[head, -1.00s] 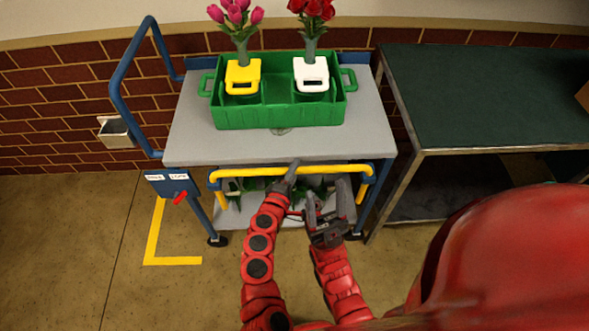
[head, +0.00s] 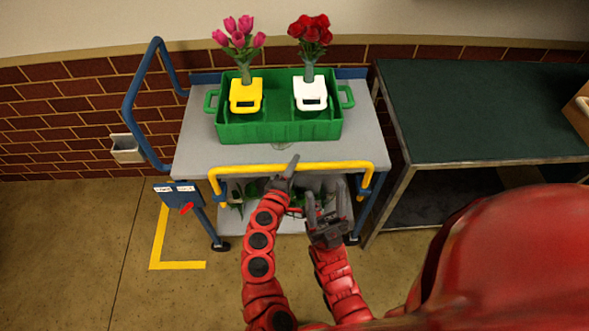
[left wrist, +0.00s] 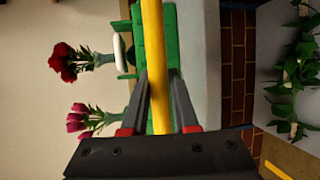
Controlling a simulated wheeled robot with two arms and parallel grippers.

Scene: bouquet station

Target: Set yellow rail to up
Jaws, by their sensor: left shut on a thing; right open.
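The yellow rail (head: 330,167) runs along the front of the cart, close to the height of its top shelf, on bent ends at both sides. My left gripper (head: 287,170) is shut on the rail near its middle. In the left wrist view the yellow rail (left wrist: 154,70) passes between the two fingers of the left gripper (left wrist: 159,95). My right gripper (head: 325,205) is open and empty, below the rail and in front of the lower shelf.
A green crate (head: 280,131) on the grey cart top (head: 200,155) holds yellow (head: 246,92) and white (head: 310,90) holders with pink and red flowers. A blue panel with a red lever (head: 186,208) hangs at the cart's left. A dark green table (head: 480,110) stands right.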

